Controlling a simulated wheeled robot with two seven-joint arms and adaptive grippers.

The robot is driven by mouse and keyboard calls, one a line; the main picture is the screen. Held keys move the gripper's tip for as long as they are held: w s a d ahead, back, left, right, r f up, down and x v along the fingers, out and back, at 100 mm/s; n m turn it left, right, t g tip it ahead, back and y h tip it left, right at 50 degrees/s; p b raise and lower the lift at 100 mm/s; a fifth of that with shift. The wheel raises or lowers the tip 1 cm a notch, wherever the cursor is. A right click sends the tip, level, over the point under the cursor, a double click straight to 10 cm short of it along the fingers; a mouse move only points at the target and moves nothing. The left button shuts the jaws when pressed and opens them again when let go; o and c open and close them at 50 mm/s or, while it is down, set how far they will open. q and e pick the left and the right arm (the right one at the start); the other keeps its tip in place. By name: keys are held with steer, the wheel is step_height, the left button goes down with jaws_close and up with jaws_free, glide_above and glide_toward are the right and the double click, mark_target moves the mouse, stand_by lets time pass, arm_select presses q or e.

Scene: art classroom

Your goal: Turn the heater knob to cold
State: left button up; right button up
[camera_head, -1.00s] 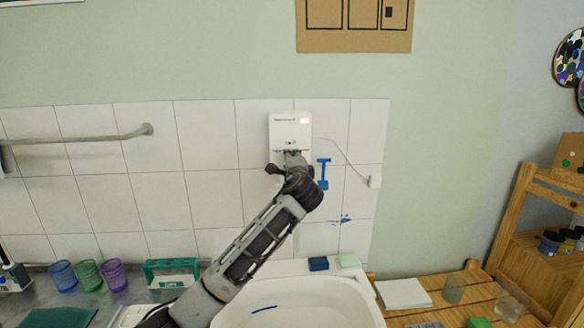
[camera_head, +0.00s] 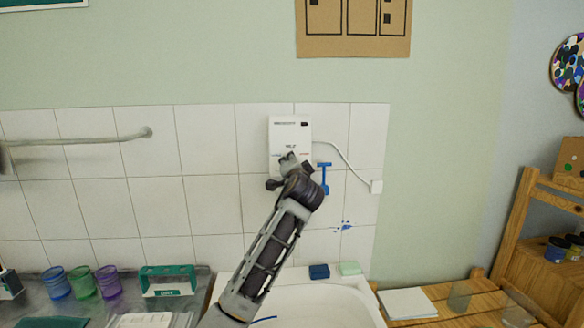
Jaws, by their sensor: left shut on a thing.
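The heater (camera_head: 289,133) is a white box on the tiled wall, near the middle of the view. Its small display at the upper right is dark. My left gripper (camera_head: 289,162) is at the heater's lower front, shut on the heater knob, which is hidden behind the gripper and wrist. The knob's setting cannot be read. My left arm rises from the bottom over the sink. My right gripper is not in view.
A white sink (camera_head: 330,303) lies below the heater. Coloured cups (camera_head: 82,283) stand at left.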

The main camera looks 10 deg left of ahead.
arm_select(q)
steer(key=shift+f, duration=0.25)
steer(key=o, duration=1)
steer(key=shift+r, duration=0.1)
steer(key=shift+o, duration=0.2)
steer(key=shift+r, duration=0.1)
steer(key=shift+v, duration=1.25)
steer(key=v, duration=0.9)
steer(key=shift+s, duration=0.3)
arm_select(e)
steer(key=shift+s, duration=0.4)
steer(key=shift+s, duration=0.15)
